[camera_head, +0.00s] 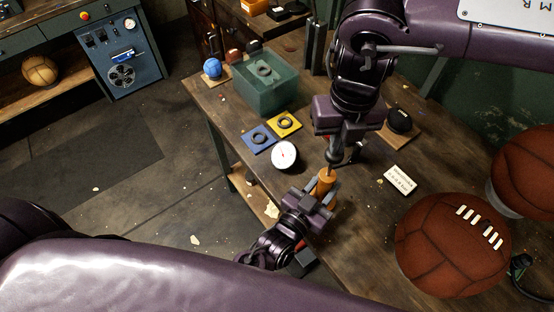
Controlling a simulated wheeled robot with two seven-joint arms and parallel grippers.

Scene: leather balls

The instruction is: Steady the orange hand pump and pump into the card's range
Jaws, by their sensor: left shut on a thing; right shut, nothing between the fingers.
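The orange hand pump (327,182) stands on the table near its front edge. My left gripper (325,195) is shut on the pump's orange body from the front left. My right gripper (334,156) is shut and empty, directly above the top of the pump; whether it touches the pump handle I cannot tell. A white card (399,179) with dark print, too small to read, lies right of the pump. A round white gauge (284,155) lies left of the pump; its reading is too small to make out. A brown leather ball (453,245) with white laces sits at the right.
A second brown ball (528,170) rests at the right edge. A green bin (266,88), a blue ball (212,68), a blue tile (258,139) and a yellow tile (284,123) with dark rings stand at the back left. A black round thing (399,121) sits on a wooden board.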

